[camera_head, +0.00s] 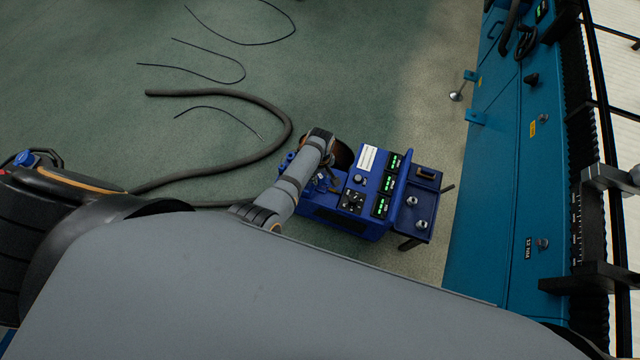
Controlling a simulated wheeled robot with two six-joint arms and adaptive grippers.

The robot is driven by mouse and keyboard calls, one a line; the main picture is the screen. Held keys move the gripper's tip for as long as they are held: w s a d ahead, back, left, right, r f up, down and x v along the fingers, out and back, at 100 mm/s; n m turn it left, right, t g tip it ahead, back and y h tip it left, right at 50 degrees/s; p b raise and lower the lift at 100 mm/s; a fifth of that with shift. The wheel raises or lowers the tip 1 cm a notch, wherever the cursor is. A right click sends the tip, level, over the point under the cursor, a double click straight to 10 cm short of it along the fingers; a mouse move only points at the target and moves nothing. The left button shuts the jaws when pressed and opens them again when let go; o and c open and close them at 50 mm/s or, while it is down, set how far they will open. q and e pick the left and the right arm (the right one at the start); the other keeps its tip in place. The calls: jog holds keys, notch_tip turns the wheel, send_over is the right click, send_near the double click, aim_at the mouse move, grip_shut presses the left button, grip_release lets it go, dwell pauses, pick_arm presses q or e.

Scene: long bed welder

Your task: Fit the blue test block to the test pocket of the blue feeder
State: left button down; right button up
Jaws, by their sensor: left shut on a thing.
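The blue feeder (408,215) stands on the floor in the middle of the head view. It has green lit displays, a black switch panel and a side shelf on the right with round fittings and a small dark rectangular opening (427,174). I cannot tell whether that opening is the test pocket. My left gripper (328,184) is over the left part of the feeder, pointing down, and is shut. The blue test block does not stand out; it seems to be in the left jaws, mostly hidden against the blue casing. My right gripper is out of view.
A thick grey hose (260,160) runs along the floor to the feeder's left, with thin dark cables (210,80) beyond it. The long teal welder bed (505,190) stands on the right. Open floor lies behind the feeder.

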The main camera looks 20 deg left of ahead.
pick_arm(q)
notch_tip(320, 180, down, 14)
jog(key=b, duration=1)
jog(key=shift+r, duration=0.15)
jog(key=shift+w+f+b, duration=0.1)
jog(key=shift+f+b, duration=0.2)
jog(key=shift+b, duration=0.05)
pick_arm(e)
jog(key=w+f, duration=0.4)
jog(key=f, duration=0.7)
pick_arm(q)
jog(key=w+r+n+b, duration=0.3)
jog(key=w+r+n, duration=0.1)
jog(key=n, duration=0.3)
jog(key=shift+w+a+r, duration=0.25)
jog(key=shift+w+a, duration=0.2)
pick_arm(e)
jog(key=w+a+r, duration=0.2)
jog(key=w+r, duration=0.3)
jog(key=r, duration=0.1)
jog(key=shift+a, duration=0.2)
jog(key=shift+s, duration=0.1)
